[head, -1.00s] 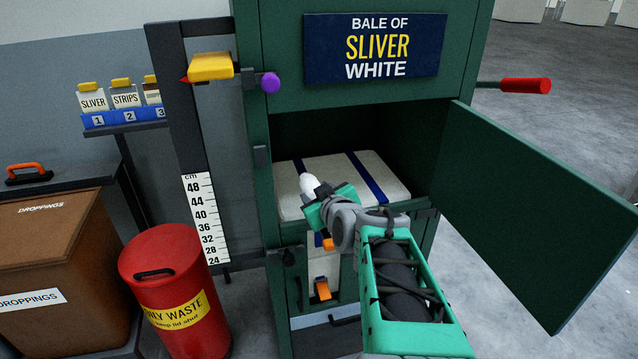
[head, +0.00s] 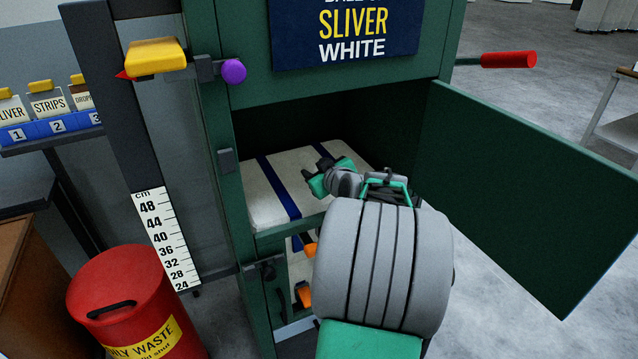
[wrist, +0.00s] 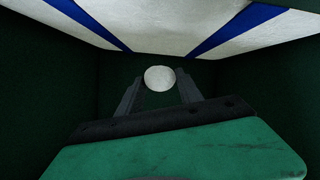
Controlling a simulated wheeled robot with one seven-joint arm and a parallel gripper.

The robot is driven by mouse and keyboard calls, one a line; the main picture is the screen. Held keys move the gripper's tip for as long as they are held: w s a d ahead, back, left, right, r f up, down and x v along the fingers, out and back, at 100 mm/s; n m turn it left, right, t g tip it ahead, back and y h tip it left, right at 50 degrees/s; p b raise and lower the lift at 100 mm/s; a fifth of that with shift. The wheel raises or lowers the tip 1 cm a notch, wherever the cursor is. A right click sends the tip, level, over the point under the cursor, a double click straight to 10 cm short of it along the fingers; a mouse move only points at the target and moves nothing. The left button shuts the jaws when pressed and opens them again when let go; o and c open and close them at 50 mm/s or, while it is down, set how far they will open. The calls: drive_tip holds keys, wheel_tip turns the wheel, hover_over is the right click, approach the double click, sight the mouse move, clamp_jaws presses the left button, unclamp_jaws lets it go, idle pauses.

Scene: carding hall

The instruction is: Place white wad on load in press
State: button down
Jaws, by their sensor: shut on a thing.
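The white wad (wrist: 160,78) is round and sits between the fingertips of my gripper (wrist: 160,90) in the wrist view, which is shut on it. In the head view my gripper (head: 322,175) is inside the opening of the green press (head: 222,130), over the load; the wad is hidden there. The load (head: 262,212) is a white block with dark blue straps on the press chamber floor. It also shows along the top of the wrist view (wrist: 160,30). I cannot tell whether the wad touches the load.
The press door (head: 530,190) stands open at the right. A red-handled lever (head: 508,60) sticks out above it. A scale post (head: 167,240) with a yellow pointer stands left of the press. A red waste bin (head: 128,300) is at the lower left.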

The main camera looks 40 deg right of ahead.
drive_tip(key=f, duration=0.2)
drive_tip(key=d+f, duration=0.1)
drive_tip(key=f, duration=0.1)
drive_tip(key=shift+d+f, duration=0.2)
drive_tip(key=shift+f, duration=0.15)
drive_tip(key=shift+f+b, duration=0.15)
drive_tip(key=shift+b, duration=0.25)
drive_tip(key=c, duration=0.8)
unclamp_jaws()
drive_tip(key=shift+o, duration=0.2)
drive_tip(key=shift+r, duration=0.2)
drive_tip(key=p+v, duration=0.1)
drive_tip(key=v, duration=1)
drive_tip(key=shift+s+a+r, duration=0.1)
drive_tip(key=shift+s, duration=0.15)
drive_tip(key=shift+s+a, duration=0.1)
drive_tip(key=shift+s, duration=0.05)
